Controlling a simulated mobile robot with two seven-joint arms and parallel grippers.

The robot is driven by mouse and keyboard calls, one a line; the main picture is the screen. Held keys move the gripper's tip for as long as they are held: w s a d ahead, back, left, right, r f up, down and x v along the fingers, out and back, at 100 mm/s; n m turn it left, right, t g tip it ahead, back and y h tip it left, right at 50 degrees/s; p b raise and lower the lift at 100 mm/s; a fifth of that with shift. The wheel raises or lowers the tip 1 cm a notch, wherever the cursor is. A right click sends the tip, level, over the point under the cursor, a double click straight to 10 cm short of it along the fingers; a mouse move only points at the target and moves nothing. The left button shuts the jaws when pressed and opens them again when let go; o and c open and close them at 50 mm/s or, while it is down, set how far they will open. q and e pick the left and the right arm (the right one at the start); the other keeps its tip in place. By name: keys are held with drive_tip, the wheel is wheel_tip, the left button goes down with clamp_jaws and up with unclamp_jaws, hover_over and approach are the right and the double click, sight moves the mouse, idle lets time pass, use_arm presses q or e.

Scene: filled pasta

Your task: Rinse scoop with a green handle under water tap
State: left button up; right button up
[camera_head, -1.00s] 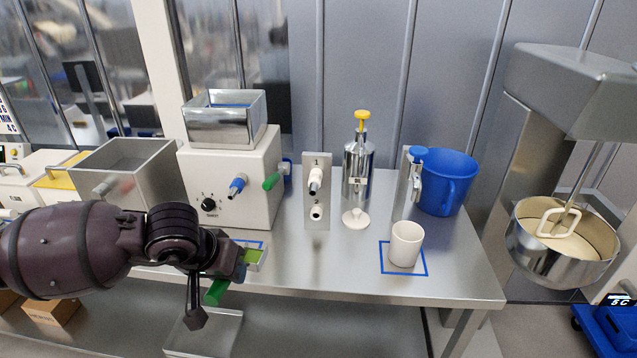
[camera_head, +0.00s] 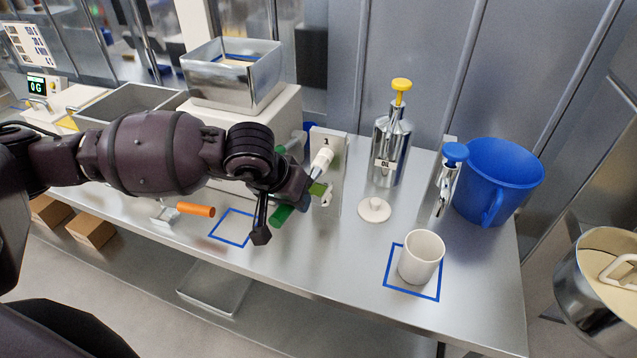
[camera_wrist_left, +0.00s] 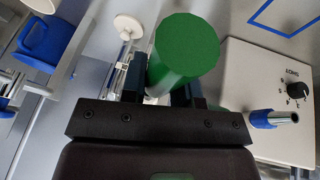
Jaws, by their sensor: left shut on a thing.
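My left gripper (camera_head: 296,199) is shut on the green handle (camera_head: 281,215) of the scoop and holds it above the table's front part. Part of the scoop (camera_head: 319,188) shows past the fingers, in front of the metal plate marked 1 (camera_head: 328,143); whether they touch is unclear. In the left wrist view the green handle (camera_wrist_left: 185,50) fills the space between the fingers (camera_wrist_left: 163,88). A tap-like metal fitting with a blue knob (camera_head: 455,153) stands further right, beside the blue jug (camera_head: 500,178). My right gripper is not in view.
A white cup (camera_head: 421,257) stands on a blue-outlined square. A steel bottle with a yellow top (camera_head: 391,140) and a small white disc (camera_head: 374,209) are behind it. An orange-handled utensil (camera_head: 196,210) lies left. A white machine with a hopper (camera_head: 233,80) is behind my arm.

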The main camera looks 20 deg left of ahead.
use_arm(q)
drive_tip(key=shift+w+d, duration=0.2)
drive_tip(key=shift+w, duration=0.15)
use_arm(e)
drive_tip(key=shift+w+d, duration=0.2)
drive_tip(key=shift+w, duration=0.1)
use_arm(q)
drive_tip(key=shift+s+r, duration=0.1)
drive_tip(key=shift+s, duration=0.05)
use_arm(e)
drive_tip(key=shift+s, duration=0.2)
